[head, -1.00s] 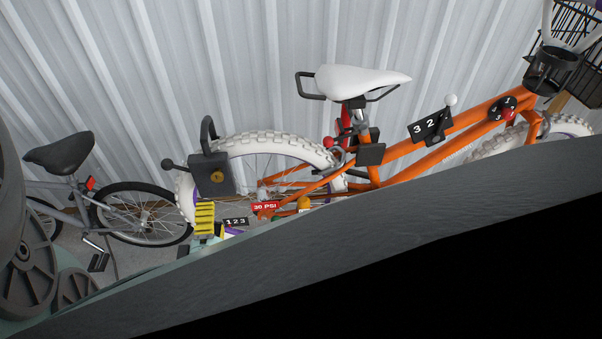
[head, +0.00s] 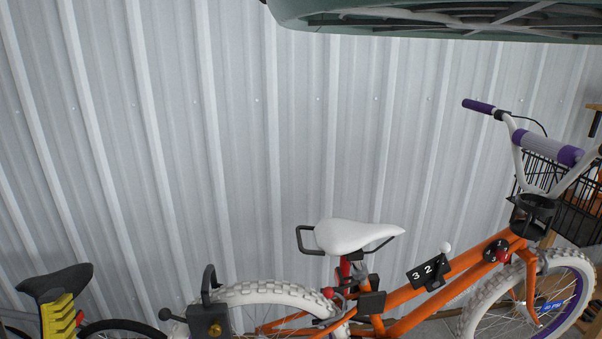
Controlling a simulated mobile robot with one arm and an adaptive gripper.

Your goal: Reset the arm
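No pair of fingertips is clear, and nothing held can be made out. A large dark green ribbed shape crosses the top right, very close to the camera; I cannot tell whether it is part of my arm.
An orange bicycle (head: 440,285) with a white saddle (head: 345,236) stands against a corrugated metal wall (head: 240,130). A black padlock (head: 208,320) is by its rear tire. A wire basket (head: 578,205) is at the right. A second bike's dark saddle (head: 50,280) is low left.

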